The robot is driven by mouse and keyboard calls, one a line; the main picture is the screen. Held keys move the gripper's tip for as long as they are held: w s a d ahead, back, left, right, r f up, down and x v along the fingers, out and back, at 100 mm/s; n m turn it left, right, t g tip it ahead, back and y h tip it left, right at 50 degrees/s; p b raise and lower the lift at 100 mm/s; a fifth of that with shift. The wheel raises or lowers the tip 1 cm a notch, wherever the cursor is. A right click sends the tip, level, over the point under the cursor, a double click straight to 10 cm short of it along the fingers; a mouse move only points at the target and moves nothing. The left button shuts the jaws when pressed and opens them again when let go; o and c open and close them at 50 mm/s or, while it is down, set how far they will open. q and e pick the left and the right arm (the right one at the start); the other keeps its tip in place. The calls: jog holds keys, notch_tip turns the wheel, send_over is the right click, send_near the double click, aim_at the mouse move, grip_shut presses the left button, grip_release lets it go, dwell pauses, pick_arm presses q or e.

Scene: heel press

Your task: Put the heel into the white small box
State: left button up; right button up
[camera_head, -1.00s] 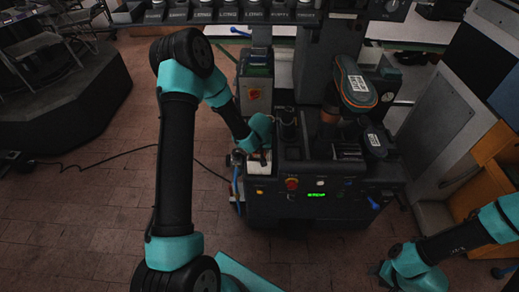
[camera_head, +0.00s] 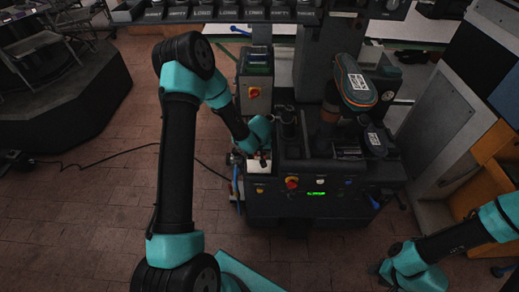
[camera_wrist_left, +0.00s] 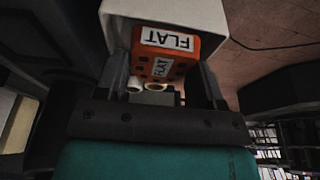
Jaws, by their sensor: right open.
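The heel (camera_wrist_left: 166,48) is an orange block with white "FLAT" labels, seen in the left wrist view. It lies at the mouth of the white small box (camera_wrist_left: 207,15), with the box wall behind it. My left gripper (camera_wrist_left: 166,75) has one finger on each side of the heel; I cannot tell whether they press on it. In the head view the left gripper (camera_head: 262,152) points down at the white box (camera_head: 257,168) on the machine's left side, and the heel is hidden there. My right gripper (camera_head: 385,272) is open and empty at the lower right.
The dark press machine (camera_head: 310,207) stands in the middle with buttons and a green display. A grey cabinet (camera_head: 435,125) stands at the right. The brick floor (camera_head: 90,215) on the left is clear except for a cable.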

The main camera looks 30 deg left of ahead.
pick_arm(q)
jog(key=o, duration=0.4)
jog(key=shift+r, duration=0.5)
jog(key=v, duration=1.2)
